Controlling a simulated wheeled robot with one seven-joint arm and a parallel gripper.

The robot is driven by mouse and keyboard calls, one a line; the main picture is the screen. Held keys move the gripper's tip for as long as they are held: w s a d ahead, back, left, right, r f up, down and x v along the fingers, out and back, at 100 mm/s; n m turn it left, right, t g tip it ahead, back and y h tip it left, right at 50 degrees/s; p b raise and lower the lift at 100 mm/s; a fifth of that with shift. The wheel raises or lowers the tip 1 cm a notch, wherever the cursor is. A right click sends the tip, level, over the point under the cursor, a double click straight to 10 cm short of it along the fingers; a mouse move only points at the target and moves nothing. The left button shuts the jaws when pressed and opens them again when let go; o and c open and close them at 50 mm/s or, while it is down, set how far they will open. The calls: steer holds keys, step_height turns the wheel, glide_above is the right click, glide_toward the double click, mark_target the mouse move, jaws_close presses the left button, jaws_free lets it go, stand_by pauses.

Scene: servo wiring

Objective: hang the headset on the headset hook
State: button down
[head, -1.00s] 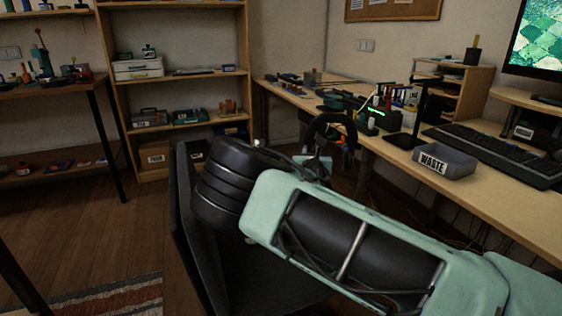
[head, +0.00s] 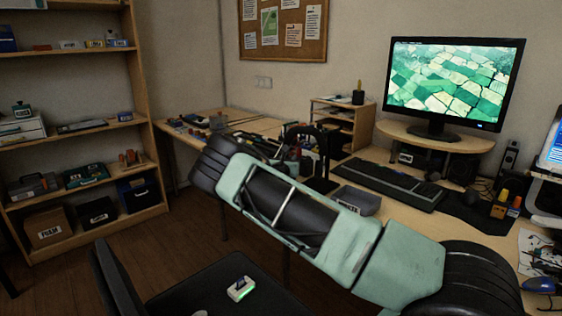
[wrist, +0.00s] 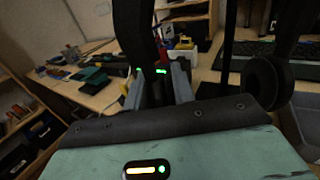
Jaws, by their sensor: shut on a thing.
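The black headset shows close up in the wrist view, its band (wrist: 135,30) rising from between my fingers and one round ear cup (wrist: 265,85) hanging at the right. My gripper (wrist: 158,88) is shut on the near side of the headset and holds it up. In the head view my arm hides much of the gripper, and the dark headset band (head: 258,145) is only partly visible. The black headset hook (head: 325,152) stands on the desk, right of the headset. Its thin post (wrist: 228,40) shows beyond the headset in the wrist view.
A grey WASTE tray (head: 357,199) and a keyboard (head: 390,184) lie right of the hook. A monitor (head: 455,82) stands on a riser behind. A black chair (head: 215,290) is below my arm. Tools crowd the desk's left part.

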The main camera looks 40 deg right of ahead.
steer(key=d+f+b, duration=0.2)
steer(key=d, duration=0.8)
steer(key=shift+w+d, duration=0.15)
steer(key=shift+w, duration=0.3)
stand_by(0.6)
stand_by(0.4)
stand_by(0.4)
steer(key=c, duration=1.1)
jaws_free()
steer(key=shift+s+f, duration=0.1)
steer(key=b+v, duration=0.1)
steer(key=v, duration=1.6)
steer(key=shift+s, duration=0.15)
